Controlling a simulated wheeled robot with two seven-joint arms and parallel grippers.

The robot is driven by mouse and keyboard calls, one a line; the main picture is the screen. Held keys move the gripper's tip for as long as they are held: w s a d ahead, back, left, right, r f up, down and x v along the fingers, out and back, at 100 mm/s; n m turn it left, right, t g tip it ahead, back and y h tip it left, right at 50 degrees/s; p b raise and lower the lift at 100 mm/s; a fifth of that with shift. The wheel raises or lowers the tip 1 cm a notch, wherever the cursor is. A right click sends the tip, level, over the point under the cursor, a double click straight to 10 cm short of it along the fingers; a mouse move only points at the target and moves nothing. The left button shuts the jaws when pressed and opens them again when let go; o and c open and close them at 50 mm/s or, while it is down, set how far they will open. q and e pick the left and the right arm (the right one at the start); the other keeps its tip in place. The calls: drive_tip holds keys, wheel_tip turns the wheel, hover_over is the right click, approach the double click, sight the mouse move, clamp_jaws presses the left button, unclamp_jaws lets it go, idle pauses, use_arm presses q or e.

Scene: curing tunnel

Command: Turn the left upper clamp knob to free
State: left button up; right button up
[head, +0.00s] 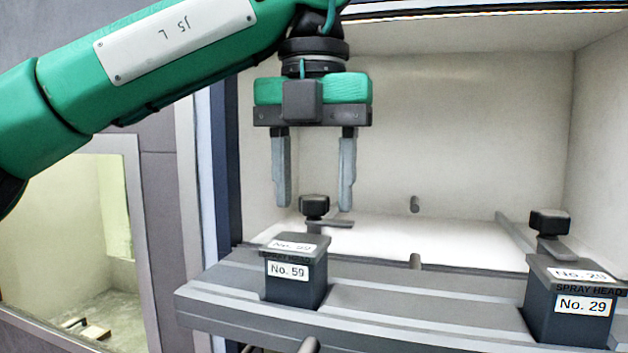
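A dark clamp knob (314,206) stands at the left, behind the box marked No. 59, with a grey bar (338,223) reaching right from below it. My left gripper (313,207) points down with its two fingers wide apart and nothing held. In the head view the knob shows between the fingertips, level with their lower ends. I cannot tell from this view whether the fingers are at the knob's depth, and no contact shows. A second dark knob (549,222) with its own bar stands at the right. My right gripper is out of view.
Dark boxes marked No. 59 (296,287) and No. 29 (568,318) stand on the grey ledge (430,307). Behind is a pale, open chamber (465,135). A dark post (228,165) and a window (118,220) are at the left.

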sight(315, 197)
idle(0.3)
use_arm(q)
drive_tip(key=shift+r, duration=0.5)
wheel_tip(315, 197, up, 13)
drive_tip(key=p, duration=0.3)
drive_tip(key=shift+f, duration=0.1)
idle(0.3)
